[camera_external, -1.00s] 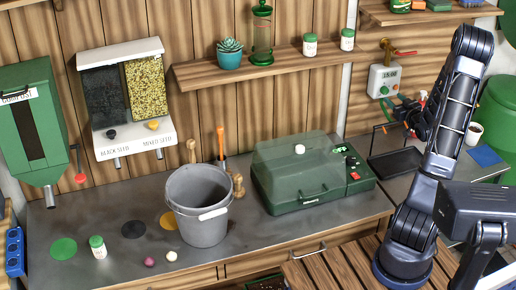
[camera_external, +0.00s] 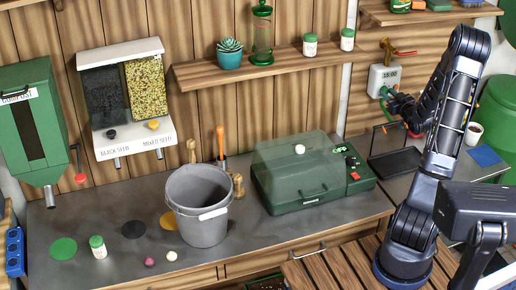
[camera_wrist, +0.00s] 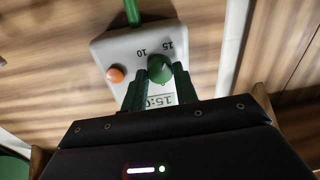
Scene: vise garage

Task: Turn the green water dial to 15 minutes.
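The green water dial (camera_wrist: 160,68) is a round knob on a white timer box (camera_wrist: 104,50). The marks "10" and "15" are on the box around it. A display (camera_wrist: 162,100) on the box starts with "15:0". My gripper (camera_wrist: 160,73) has one green finger on each side of the dial, close to its edges. I cannot tell whether both fingers touch it. In the external view the timer box (camera_external: 377,74) is on the wall at the right, its display reading about 15:00. My gripper (camera_external: 390,96) there is at the box's lower right and partly hides its front.
An orange button (camera_wrist: 115,74) is beside the dial on the same box. A brass tap (camera_external: 387,46) is above the box. A black tray (camera_external: 396,163) lies on the bench below. A green propagator (camera_external: 300,178) stands to the left.

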